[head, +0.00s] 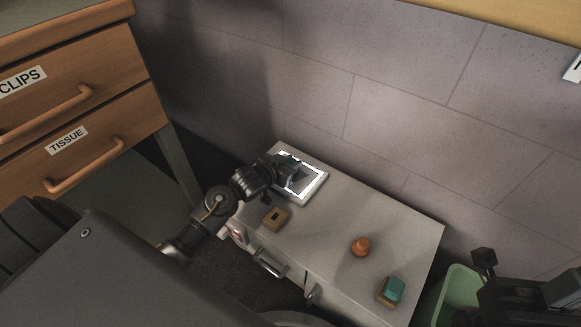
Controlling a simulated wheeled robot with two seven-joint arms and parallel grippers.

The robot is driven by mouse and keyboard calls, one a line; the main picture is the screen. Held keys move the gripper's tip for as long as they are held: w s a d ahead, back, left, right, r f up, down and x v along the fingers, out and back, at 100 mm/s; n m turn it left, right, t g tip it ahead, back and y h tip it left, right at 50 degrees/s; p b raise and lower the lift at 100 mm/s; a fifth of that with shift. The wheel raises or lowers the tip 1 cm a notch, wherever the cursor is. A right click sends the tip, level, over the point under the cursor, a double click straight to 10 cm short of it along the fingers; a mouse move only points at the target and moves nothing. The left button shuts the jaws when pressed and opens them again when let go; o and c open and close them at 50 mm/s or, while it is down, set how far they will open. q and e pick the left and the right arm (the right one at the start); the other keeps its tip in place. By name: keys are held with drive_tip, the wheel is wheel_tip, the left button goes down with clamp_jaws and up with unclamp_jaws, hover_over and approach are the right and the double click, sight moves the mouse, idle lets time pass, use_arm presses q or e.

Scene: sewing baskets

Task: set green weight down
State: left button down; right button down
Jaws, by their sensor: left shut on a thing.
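My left gripper (289,172) reaches in from the left, over the white-rimmed tray (314,191) at the back left of the pale cabinet top. It is shut on a small dark greenish thing, which I take to be the green weight; the jaws hide most of it. I cannot tell whether it touches the tray. My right gripper (484,268) is dark and partly in view at the lower right, away from the cabinet top; its jaws are unclear.
A wooden block with a dark hole (283,219) lies in front of the tray. An orange weight (361,247) stands mid-right. A teal piece (394,288) sits on a wooden block at the front right. A green bin (456,291) stands right of the cabinet. Drawers (105,100) are left.

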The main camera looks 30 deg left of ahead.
use_arm(q)
drive_tip(key=shift+f, duration=0.15)
drive_tip(key=c, duration=1.2)
unclamp_jaws()
drive_tip(key=shift+o, duration=0.2)
